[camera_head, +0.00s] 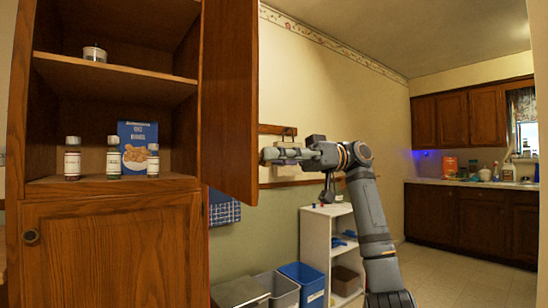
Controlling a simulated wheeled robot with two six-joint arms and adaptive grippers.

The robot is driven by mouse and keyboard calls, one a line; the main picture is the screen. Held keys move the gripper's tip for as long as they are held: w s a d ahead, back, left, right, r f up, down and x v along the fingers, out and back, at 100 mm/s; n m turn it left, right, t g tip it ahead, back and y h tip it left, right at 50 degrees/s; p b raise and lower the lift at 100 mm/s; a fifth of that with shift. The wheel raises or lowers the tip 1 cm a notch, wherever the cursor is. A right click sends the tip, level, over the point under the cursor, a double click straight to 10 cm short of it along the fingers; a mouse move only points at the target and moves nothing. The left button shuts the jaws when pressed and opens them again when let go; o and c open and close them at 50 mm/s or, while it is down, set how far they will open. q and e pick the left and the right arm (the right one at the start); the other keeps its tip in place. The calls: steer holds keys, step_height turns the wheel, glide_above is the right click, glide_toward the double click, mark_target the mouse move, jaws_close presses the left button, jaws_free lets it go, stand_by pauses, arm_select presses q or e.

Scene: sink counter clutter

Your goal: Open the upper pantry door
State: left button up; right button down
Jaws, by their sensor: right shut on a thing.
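The upper pantry door (229,98) is a brown wooden panel. It stands swung wide open at the right side of the pantry cabinet (187,185), with its inner face toward me. My right gripper (267,153) is at the door's free edge, on its outer side, and is shut on the door's knob. The knob itself is hidden by the fingers and the door. The upper compartment (115,107) is open to view. My left gripper is not in view.
Inside the pantry are a small jar (95,54), several spice bottles (113,160) and a blue box (138,132). The lower door (110,250) is shut. Bins (303,280) and a white shelf unit (314,240) stand below my right arm. Open floor lies right.

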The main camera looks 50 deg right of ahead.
steer(key=c, duration=1)
jaws_free()
steer(key=shift+a, duration=0.1)
steer(key=shift+o, duration=0.2)
steer(key=v, duration=0.7)
steer(key=shift+d, duration=0.25)
steer(key=shift+s, duration=0.1)
